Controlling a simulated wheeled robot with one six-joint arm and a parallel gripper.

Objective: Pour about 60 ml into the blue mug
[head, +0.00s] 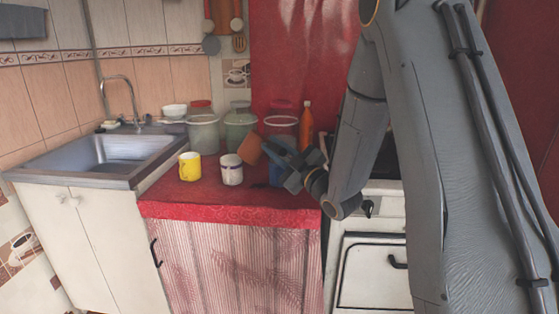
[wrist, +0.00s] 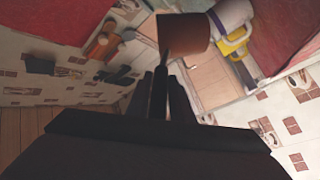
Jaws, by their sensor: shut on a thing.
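My gripper (head: 268,152) is shut on a brown cup (head: 249,149) and holds it tilted above the counter, beside the white mug's upper right. The cup also shows in the wrist view (wrist: 184,32), at the fingertips (wrist: 165,55). Its inside and any liquid are hidden. A blue thing (head: 276,175), seemingly the blue mug, stands on the counter below my gripper, partly hidden by it. A white mug (head: 231,174) with a dark band stands left of it; it also shows in the wrist view (wrist: 231,13). A yellow mug (head: 189,167) stands further left.
Several lidded clear containers (head: 203,134) and an orange bottle (head: 306,127) stand along the back. A steel sink (head: 110,155) is at the left, with a white bowl (head: 174,111) behind it. A stove (head: 372,260) is at the right. The red counter's front (head: 205,200) is clear.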

